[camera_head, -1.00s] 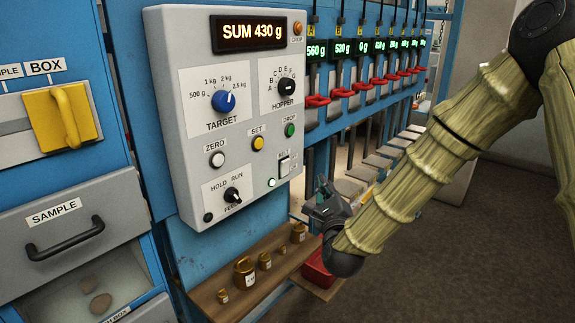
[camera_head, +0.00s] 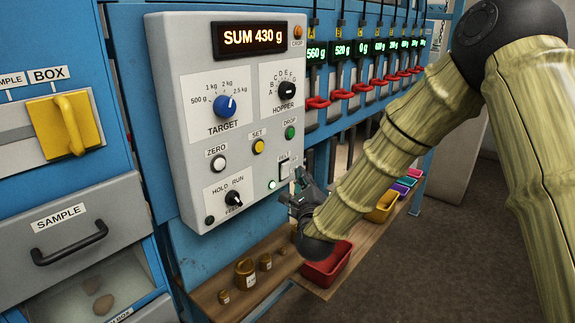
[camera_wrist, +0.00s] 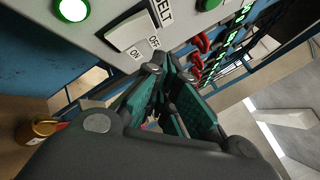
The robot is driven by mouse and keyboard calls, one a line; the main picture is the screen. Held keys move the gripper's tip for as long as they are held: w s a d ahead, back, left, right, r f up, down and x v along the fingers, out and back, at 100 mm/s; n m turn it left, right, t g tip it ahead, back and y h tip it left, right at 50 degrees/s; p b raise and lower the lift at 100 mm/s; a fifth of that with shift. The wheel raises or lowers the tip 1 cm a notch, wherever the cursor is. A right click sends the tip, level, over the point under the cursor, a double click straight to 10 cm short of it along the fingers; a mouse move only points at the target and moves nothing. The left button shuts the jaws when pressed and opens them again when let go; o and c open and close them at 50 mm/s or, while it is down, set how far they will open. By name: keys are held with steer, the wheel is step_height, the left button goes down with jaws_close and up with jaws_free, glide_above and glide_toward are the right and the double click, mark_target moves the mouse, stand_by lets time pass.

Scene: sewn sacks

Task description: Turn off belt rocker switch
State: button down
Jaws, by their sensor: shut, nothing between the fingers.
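The belt rocker switch (camera_head: 285,169) is a white rocker at the lower right of the grey control panel (camera_head: 206,133). In the wrist view the rocker (camera_wrist: 129,32) shows large under the label BELT, with OFF and ON marked along its edge. A green lamp (camera_head: 272,184) beside it is lit; it also shows in the wrist view (camera_wrist: 72,9). My gripper (camera_head: 296,186) is shut and empty, just right of and below the switch. In the wrist view its fingertips (camera_wrist: 158,66) are close to the rocker's OFF side; I cannot tell whether they touch it.
Brass weights (camera_head: 245,272) stand on a wooden shelf below the panel. A red bin (camera_head: 327,265) and a yellow bin (camera_head: 382,207) sit further right. Red hopper handles (camera_head: 317,102) line the blue frame right of the panel. Open floor lies at the lower right.

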steer(key=shift+w+a, duration=0.5)
steer(key=shift+a, duration=0.2)
steer(key=shift+w+a+b, duration=0.15)
steer(key=shift+a+b, duration=0.05)
steer(key=shift+b, duration=0.2)
stand_by(0.8)
steer(key=shift+w+a+r, duration=0.1)
steer(key=shift+w+a, duration=0.05)
steer(key=shift+w, duration=0.05)
steer(key=shift+w+a+b, duration=0.15)
steer(key=shift+a+b, duration=0.1)
steer(key=shift+b, duration=0.05)
stand_by(0.9)
steer(key=shift+d, duration=0.1)
steer(key=shift+s+d+b, duration=0.45)
steer(key=shift+d, duration=0.1)
stand_by(0.3)
steer(key=s+d, duration=0.1)
steer(key=s+d+b, duration=0.2)
steer(key=d, duration=0.1)
steer(key=shift+f, duration=0.3)
